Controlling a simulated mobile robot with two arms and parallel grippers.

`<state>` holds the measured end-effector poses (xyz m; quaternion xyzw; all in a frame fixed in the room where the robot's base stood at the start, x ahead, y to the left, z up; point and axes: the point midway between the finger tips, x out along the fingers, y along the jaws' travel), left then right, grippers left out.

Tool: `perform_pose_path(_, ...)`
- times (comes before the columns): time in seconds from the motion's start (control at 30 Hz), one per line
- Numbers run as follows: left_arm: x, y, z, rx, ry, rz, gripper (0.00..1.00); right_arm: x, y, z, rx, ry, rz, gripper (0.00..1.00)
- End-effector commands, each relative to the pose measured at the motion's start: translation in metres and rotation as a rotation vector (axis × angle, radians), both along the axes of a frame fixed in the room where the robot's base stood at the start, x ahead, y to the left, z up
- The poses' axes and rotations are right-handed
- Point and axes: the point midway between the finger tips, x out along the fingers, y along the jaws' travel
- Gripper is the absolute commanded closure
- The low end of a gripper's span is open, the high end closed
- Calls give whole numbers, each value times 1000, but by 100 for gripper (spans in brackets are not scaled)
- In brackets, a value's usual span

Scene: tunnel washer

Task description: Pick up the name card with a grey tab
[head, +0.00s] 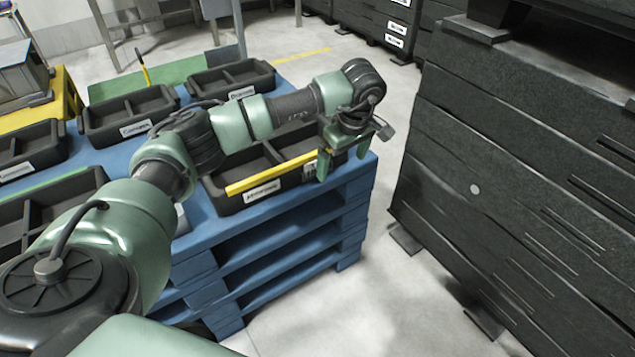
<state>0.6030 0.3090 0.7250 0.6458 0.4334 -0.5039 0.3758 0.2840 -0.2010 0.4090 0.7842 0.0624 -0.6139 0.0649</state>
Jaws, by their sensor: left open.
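My left gripper (343,165) is open, with its green fingers pointing down at the front right corner of the nearest black tray (226,203). A white card (308,171) on that tray's front shows just left of the fingers, partly hidden by them. I cannot tell whether it touches a finger. A printed white card (262,192) is on the same front, further left. I cannot make out a grey tab on any card. My right gripper is not in view.
A yellow bar (262,180) lies along the near tray's front. Other labelled trays (128,112) stand on the stacked blue pallets (275,235). A tall dark stack (510,180) rises at the right. Grey floor (395,300) is clear between.

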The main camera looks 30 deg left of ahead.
Motion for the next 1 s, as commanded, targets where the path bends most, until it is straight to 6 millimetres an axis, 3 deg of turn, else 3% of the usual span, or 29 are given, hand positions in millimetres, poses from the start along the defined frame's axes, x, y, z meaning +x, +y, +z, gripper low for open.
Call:
perform_pose_path(0.03,2,18,10,81,-14,-20,2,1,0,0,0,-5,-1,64)
perform_pose_path(0.1,2,33,21,152,-20,-34,2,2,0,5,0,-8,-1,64)
perform_pose_path(0.2,2,44,21,191,-18,-39,2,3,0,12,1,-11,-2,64)
perform_pose_path(0.7,10,66,-38,187,-19,-39,2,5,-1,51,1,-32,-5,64)
perform_pose_path(1.0,11,68,-43,187,-20,-39,2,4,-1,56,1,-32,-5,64)
